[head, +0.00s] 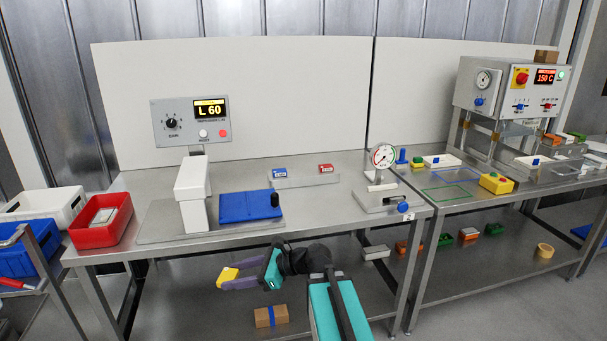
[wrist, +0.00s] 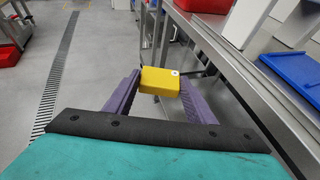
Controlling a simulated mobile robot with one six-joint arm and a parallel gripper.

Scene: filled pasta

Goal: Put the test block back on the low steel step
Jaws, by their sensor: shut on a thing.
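My gripper (head: 236,281) is low in front of the left steel bench, below the level of its top, with its fingers pointing left. It is shut on a yellow block, apparently the test block (head: 229,273). In the wrist view the block (wrist: 160,80) sits between the two purple fingers and shows a small white round mark. The low steel step (head: 303,181) stands on the bench top toward the back. A blue labelled block (head: 280,174) is at its left and a red labelled block (head: 326,169) at its right, with bare steel between them.
A blue pad (head: 250,206) beside a white-headed device (head: 193,195) lies left of the step. A dial gauge stand (head: 383,185) is to its right. A red bin (head: 102,220) is at the bench's left end. The bench's front edge (head: 280,228) is close to my arm.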

